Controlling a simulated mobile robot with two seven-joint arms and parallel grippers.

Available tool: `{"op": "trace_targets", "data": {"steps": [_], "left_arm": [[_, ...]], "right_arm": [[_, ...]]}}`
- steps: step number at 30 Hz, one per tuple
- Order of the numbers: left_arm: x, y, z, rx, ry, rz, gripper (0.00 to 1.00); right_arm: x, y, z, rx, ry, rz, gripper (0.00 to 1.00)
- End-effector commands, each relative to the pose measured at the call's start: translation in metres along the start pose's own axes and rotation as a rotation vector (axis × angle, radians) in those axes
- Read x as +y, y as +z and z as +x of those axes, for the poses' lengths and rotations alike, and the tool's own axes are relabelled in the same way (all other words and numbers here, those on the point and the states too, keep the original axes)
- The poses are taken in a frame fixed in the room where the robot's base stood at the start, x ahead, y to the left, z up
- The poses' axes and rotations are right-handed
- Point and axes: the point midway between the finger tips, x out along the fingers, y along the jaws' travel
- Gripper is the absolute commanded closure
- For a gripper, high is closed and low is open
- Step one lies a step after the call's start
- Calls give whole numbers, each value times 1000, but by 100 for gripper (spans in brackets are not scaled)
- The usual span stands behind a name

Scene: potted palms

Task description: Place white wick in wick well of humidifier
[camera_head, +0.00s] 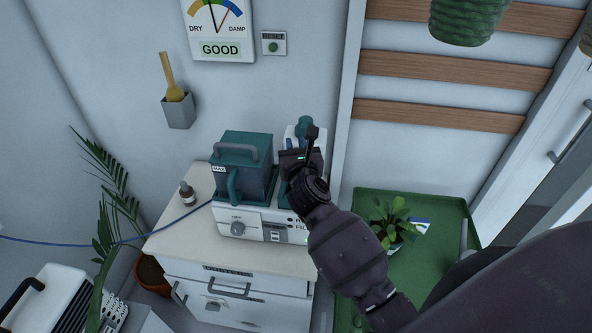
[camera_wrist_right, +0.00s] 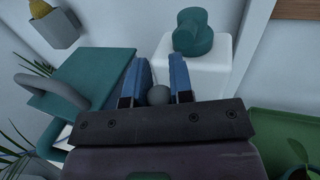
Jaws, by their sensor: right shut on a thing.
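The humidifier has a teal tank (camera_head: 246,162) with a grey handle on a white base (camera_head: 236,222) with a knob, standing on a white cabinet. Its tank lid also shows in the right wrist view (camera_wrist_right: 85,75). My right gripper (camera_head: 303,158) is above the humidifier's right part. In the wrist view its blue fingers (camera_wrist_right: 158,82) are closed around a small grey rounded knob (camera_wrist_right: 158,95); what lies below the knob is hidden. A white block with a teal top (camera_wrist_right: 205,75) stands just behind the fingers. I cannot make out the white wick or the wick well. My left gripper is out of view.
A brown dropper bottle (camera_head: 187,192) stands on the cabinet top (camera_head: 180,238), left of the humidifier. A green tray (camera_head: 440,208) with a potted plant (camera_head: 388,222) is at right. A wall holder (camera_head: 179,111) and palm fronds (camera_head: 105,200) are at left.

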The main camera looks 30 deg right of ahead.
Motion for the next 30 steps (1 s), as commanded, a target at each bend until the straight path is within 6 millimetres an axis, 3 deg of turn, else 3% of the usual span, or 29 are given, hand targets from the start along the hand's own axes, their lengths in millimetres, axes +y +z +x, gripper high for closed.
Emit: {"op": "trace_targets", "data": {"steps": [3,8,17,30], "left_arm": [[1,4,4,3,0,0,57],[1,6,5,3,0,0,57],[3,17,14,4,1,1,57],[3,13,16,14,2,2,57]], "right_arm": [[0,-19,0,2,-1,1,100],[0,-26,0,0,0,0,100],[0,-65,0,2,0,-1,100],[0,-69,0,0,0,0,100]]}}
